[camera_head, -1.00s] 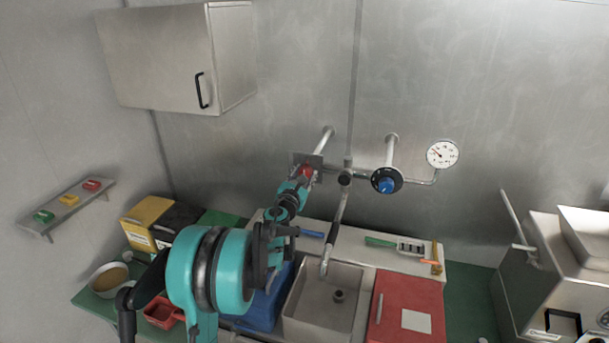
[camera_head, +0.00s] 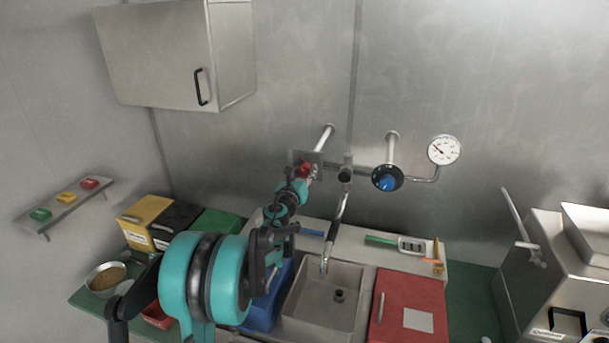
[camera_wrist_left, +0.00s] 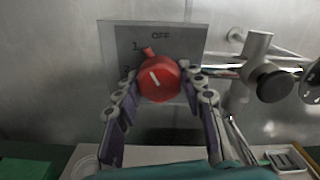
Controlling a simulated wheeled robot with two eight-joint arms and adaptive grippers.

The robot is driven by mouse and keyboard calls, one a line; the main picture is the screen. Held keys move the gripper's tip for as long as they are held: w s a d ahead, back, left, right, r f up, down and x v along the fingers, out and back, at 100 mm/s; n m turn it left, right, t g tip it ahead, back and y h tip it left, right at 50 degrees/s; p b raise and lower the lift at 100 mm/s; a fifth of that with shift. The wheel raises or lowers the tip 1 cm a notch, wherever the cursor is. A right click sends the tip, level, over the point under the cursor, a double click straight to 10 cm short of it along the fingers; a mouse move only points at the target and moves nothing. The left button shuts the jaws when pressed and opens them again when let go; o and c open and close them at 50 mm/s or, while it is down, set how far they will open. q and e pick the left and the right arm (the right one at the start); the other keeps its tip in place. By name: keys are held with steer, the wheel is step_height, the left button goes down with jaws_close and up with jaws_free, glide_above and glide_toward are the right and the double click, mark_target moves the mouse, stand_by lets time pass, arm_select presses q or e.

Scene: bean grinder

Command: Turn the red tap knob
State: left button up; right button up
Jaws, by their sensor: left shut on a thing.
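The red tap knob (camera_wrist_left: 160,80) sits on a square grey plate (camera_wrist_left: 187,37) on the wall, marked "OFF" at its top. The knob's white line is tilted, its upper end leaning left. My left gripper (camera_wrist_left: 163,92) is shut on the knob, with a finger on each side of it in the left wrist view. In the head view the knob (camera_head: 305,169) is partly hidden by my left gripper (camera_head: 304,178). My right gripper is not in view.
A blue knob (camera_head: 386,183) on a black dial and a pressure gauge (camera_head: 444,150) are on the pipes to the right. A sink (camera_head: 318,312) with a faucet (camera_head: 335,235) is below. A wall cabinet (camera_head: 160,60) hangs at upper left.

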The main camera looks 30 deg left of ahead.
arm_select(q)
steer(key=n+b, duration=0.1)
steer(key=n, duration=0.4)
steer(key=shift+n, duration=0.3)
steer(key=n+b, duration=0.1)
steer(key=n, duration=0.9)
steer(key=shift+r+n+b, duration=0.1)
steer(key=shift+n+b, duration=0.25)
steer(key=shift+n, duration=0.05)
steer(key=n, duration=0.4)
steer(key=shift+n, duration=0.7)
steer(key=o, duration=1.2)
